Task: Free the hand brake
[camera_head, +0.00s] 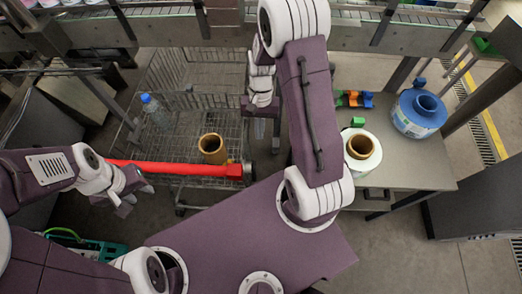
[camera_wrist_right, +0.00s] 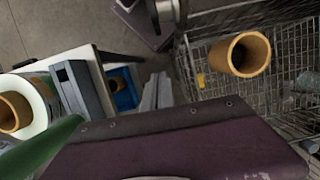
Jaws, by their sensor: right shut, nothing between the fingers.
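The wire cart (camera_head: 185,125) stands ahead of me with a red push bar (camera_head: 175,168) along its near side. The bar has a dark end piece (camera_head: 247,172) at the right. I cannot make out a separate hand brake lever with certainty. My left gripper (camera_head: 134,198) is beside the left part of the bar; whether its fingers are apart or together is unclear. My right gripper (camera_head: 267,128) points down at the cart's right side, beyond the bar's right end. It is shut and empty.
A brown tube (camera_head: 212,148) and a clear bottle (camera_head: 155,110) are in the cart; the tube also shows in the right wrist view (camera_wrist_right: 240,54). A table (camera_head: 425,170) at the right bears a white roll (camera_head: 365,158) and a blue reel (camera_head: 420,112). A conveyor frame runs behind.

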